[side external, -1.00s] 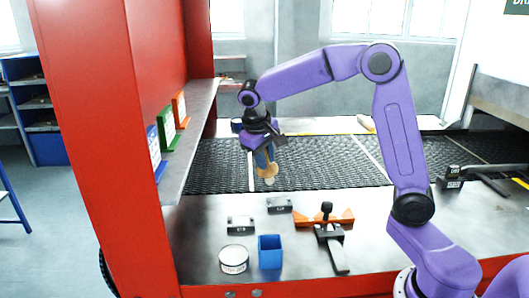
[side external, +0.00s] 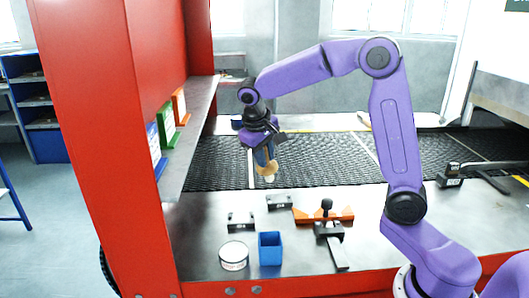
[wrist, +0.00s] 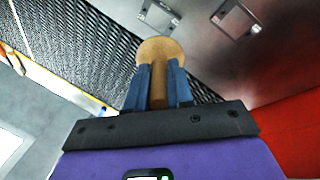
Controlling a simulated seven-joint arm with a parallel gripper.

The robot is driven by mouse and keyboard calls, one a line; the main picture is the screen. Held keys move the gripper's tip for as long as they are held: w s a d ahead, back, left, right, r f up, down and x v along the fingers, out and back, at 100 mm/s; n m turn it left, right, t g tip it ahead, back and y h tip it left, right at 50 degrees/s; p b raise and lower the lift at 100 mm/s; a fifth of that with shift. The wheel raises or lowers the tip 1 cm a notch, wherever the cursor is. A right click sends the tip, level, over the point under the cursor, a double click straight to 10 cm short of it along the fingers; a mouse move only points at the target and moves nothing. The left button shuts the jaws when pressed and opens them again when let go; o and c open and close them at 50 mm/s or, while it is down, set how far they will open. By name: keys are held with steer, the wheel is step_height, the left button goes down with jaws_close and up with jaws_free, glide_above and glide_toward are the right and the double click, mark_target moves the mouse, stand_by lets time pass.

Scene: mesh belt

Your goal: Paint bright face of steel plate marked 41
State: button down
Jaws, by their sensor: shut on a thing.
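My gripper (side external: 266,158) is shut on a wooden tool with a round tan head (side external: 267,169). It hangs above the near edge of the dark mesh belt. In the wrist view my blue fingers (wrist: 158,85) clasp its handle, and the round head (wrist: 160,50) shows beyond them. Two small steel plates, a nearer one (side external: 241,221) and a farther one (side external: 279,202), lie apart on the bench, below the held tool in the side view. Both also show at the top of the wrist view. Their marks are too small to read, so I cannot tell which is 41.
A round white-sided tin (side external: 234,257) and a blue open box (side external: 270,251) stand at the bench's front. An orange piece with a black-knobbed clamp (side external: 327,228) is to their right. A shelf (side external: 190,130) with several coloured holders is at left. Bench right of the clamp is bare.

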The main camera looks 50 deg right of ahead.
mark_target(264, 171)
steer(key=shift+f, duration=2.7)
steer(key=shift+s+d+f, duration=0.25)
steer(key=shift+d+f, duration=0.1)
steer(key=shift+f, duration=0.35)
steer(key=shift+s+d, duration=1.9)
steer(key=shift+d, duration=0.2)
steer(key=shift+w+a, duration=2.2)
steer(key=shift+a, duration=0.3)
steer(key=shift+w+d, duration=0.45)
steer(key=shift+d, duration=0.2)
steer(key=shift+s+d, duration=2.15)
steer(key=shift+d, duration=0.1)
steer(key=shift+w+a, duration=2.1)
steer(key=shift+a, duration=0.2)
steer(key=shift+w+a+r, duration=0.15)
steer(key=shift+r, duration=3.85)
